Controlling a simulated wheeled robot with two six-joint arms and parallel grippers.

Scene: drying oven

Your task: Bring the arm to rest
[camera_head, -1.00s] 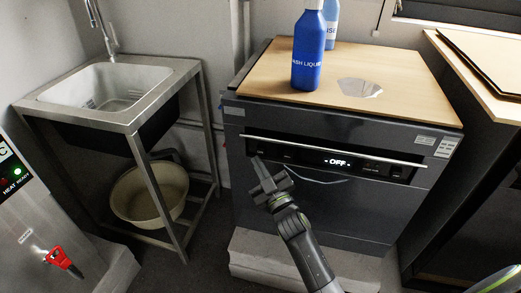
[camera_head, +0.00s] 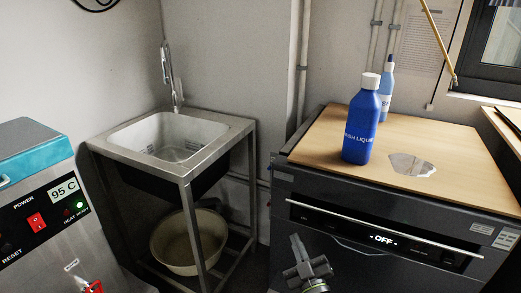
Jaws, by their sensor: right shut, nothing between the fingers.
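My right gripper (camera_head: 297,252) is low in the picture, in front of the dark machine (camera_head: 345,222) with a wooden top and a display reading OFF. The gripper is shut and holds nothing. It points up, just below the left part of the machine's long bar handle (camera_head: 385,229). I cannot tell whether it touches the front panel. Most of the right arm lies below the picture edge. My left gripper is not in view.
A blue wash liquid bottle (camera_head: 361,126) and a lighter blue bottle (camera_head: 387,92) stand upright on the wooden top (camera_head: 460,150). A metal sink (camera_head: 176,137) stands left, a basin (camera_head: 187,243) beneath it. A box with a red switch (camera_head: 36,222) is at far left.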

